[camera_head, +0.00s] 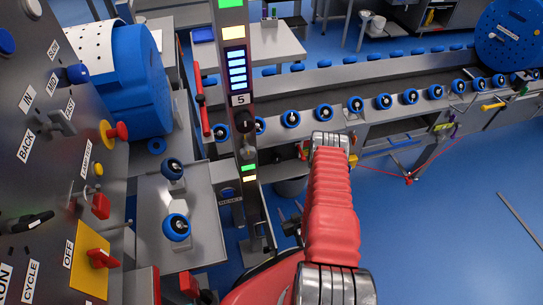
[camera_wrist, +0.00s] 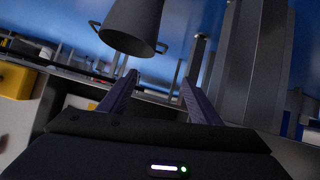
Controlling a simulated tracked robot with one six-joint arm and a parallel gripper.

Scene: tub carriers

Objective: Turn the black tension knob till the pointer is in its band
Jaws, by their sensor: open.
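A dark round knob (camera_head: 244,120) sits on the grey upright post (camera_head: 252,195) marked 5, below a column of blue light bars; it may be the tension knob. A smaller greyish knob (camera_head: 248,152) is below it. I cannot make out a pointer or its band. In the wrist view my gripper (camera_wrist: 161,80) is open, with two dark fingers apart and nothing between them. In the head view my red arm reaches up right of the post; its fingers cannot be made out there. The wrist view does not clearly show the knob.
A control panel (camera_head: 60,150) with switches and buttons fills the left. A conveyor (camera_head: 330,85) with several blue-rimmed wheels runs behind the post. A dark grey pot (camera_wrist: 133,25) hangs in the top of the wrist view. Blue floor (camera_head: 440,235) is open at right.

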